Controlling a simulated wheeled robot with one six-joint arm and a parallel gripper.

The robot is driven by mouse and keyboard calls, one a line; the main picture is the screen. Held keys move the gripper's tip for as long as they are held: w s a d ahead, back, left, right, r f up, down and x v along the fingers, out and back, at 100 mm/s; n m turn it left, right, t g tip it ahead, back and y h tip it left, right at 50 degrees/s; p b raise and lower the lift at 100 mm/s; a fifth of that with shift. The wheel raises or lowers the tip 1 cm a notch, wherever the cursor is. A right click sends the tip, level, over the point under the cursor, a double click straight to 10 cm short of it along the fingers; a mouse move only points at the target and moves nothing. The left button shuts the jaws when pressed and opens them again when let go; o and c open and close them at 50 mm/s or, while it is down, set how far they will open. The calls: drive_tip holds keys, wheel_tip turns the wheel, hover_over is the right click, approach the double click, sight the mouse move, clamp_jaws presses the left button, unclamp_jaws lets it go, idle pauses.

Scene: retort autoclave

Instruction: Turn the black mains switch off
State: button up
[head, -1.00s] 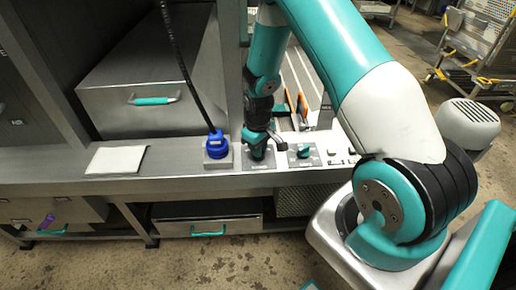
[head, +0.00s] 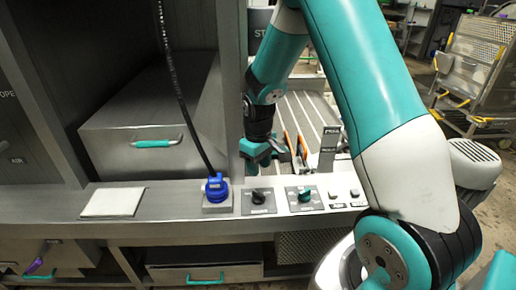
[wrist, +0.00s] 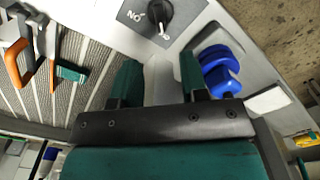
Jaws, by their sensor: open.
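The black mains switch (head: 258,197) is a round rotary knob on a grey plate on the steel ledge, right of the blue plug. It also shows at the top of the wrist view (wrist: 158,15), beside letters that look like an upside-down "ON"; a small white mark shows at its lower edge. My gripper (head: 262,155) is above and behind the switch in the head view, clear of it. In the wrist view my gripper (wrist: 158,78) has its two fingers apart with nothing between them.
The blue plug (head: 216,190) with its black cable stands left of the switch. A teal knob (head: 305,194) and small buttons (head: 343,194) sit to the right. Orange-handled tools (head: 300,146) lie behind the ledge. A pale pad (head: 112,203) lies at the left.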

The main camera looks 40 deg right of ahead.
wheel_tip(320, 180, up, 7)
drive_tip(key=shift+f, duration=0.15)
idle(0.5)
